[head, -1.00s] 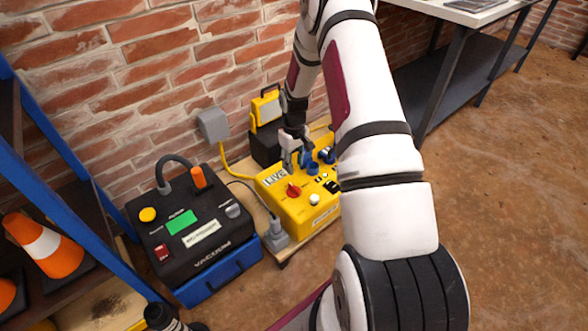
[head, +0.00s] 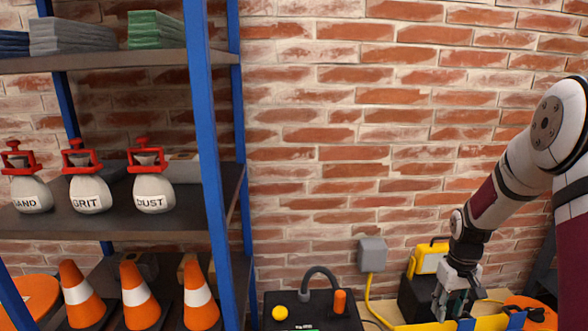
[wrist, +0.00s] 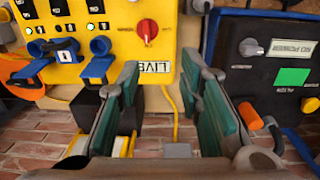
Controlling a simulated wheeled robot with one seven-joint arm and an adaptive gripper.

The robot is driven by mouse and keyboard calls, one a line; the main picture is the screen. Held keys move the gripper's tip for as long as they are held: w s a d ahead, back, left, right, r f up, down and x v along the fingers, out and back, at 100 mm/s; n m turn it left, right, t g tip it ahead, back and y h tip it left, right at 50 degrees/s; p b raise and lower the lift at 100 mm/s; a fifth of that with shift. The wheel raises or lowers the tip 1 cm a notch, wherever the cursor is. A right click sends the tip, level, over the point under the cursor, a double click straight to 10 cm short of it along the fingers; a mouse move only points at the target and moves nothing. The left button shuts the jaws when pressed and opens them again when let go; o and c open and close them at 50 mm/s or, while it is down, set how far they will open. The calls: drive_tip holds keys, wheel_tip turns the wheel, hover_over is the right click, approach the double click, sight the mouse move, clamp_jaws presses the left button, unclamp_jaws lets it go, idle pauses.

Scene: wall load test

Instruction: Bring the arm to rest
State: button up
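My arm reaches in from the right edge of the head view, bent, with my gripper (head: 452,304) low in front of the brick wall. In the wrist view my gripper (wrist: 167,95) has its two green-padded fingers spread apart, with nothing between them. Beyond the fingers is the yellow box (wrist: 115,20) with a red knob, a LIVE label and blue-capped sockets. The fingers overlap its lower edge in the picture; I cannot tell the exact gap. In the head view only the top of the yellow box (head: 430,326) shows.
The black vacuum unit (wrist: 262,62) stands beside the yellow box, its label reading NO POWER. A grey wall box (head: 372,254) with a yellow cable and a yellow lamp (head: 428,258) are close to my gripper. A blue-framed shelf (head: 207,150) with bags and cones fills the left.

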drive_tip(key=s+a+r, duration=0.6)
drive_tip(key=s+r, duration=0.1)
drive_tip(key=r, duration=0.3)
drive_tip(key=s+a+r, duration=0.6)
drive_tip(key=r, duration=0.5)
drive_tip(key=s+a+r, duration=0.2)
drive_tip(key=s+a, duration=0.2)
drive_tip(key=s, duration=0.8)
drive_tip(key=s+a+r, duration=0.2)
drive_tip(key=s+a, duration=0.2)
drive_tip(key=s, duration=0.8)
wheel_tip(320, 180, up, 34)
drive_tip(key=t+p, duration=0.4)
drive_tip(key=p, duration=2.8)
drive_tip(key=shift+r+p, duration=0.2)
drive_tip(key=shift+p, duration=0.1)
drive_tip(key=shift+d, duration=0.1)
